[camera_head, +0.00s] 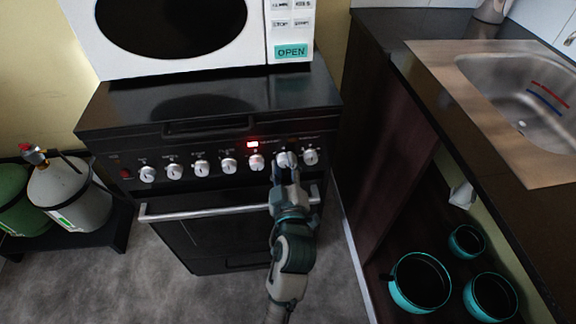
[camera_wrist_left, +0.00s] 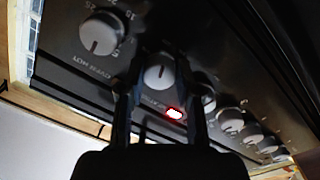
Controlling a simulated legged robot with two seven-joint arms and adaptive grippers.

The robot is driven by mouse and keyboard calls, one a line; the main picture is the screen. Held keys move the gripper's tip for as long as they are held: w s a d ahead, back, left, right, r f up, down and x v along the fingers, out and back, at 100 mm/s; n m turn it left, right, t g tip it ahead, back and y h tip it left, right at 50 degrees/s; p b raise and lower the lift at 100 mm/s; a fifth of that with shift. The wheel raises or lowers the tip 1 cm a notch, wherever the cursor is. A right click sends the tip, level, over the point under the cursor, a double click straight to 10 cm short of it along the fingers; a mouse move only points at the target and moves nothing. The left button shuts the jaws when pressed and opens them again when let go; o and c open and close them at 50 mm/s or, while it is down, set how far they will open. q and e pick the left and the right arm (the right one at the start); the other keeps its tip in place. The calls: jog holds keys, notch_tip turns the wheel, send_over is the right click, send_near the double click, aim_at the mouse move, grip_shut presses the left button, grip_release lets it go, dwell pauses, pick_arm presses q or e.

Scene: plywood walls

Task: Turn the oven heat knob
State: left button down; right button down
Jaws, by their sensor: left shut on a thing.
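The black stove (camera_head: 215,120) has a front panel with a row of silver knobs. My left gripper (camera_head: 286,168) reaches the second knob from the right (camera_head: 283,157) in the head view. In the left wrist view, this knob (camera_wrist_left: 158,73) sits between the two dark fingers of my left gripper (camera_wrist_left: 160,95), which is shut on it. The rightmost knob (camera_head: 310,157) is free; it shows large with printed numbers in the left wrist view (camera_wrist_left: 100,35). The lettering is too small to tell surely which knob is the oven heat one. My right gripper is out of view.
A red-lit display (camera_head: 252,144) is on the panel. A silver oven door handle (camera_head: 205,208) runs below my left gripper. A white microwave (camera_head: 85,30) stands above the stove. A counter with a sink (camera_head: 520,85) is at the right; gas cylinders (camera_head: 70,190) stand at the left.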

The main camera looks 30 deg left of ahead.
pick_arm(q)
jog(key=shift+f+n, duration=0.45)
jog(key=shift+n, duration=0.15)
jog(key=c, duration=0.8)
grip_release()
jog(key=shift+w, duration=0.15)
jog(key=shift+r, duration=0.3)
jog(key=v, duration=1.2)
jog(key=shift+d+f, duration=0.1)
jog(key=shift+f, duration=0.05)
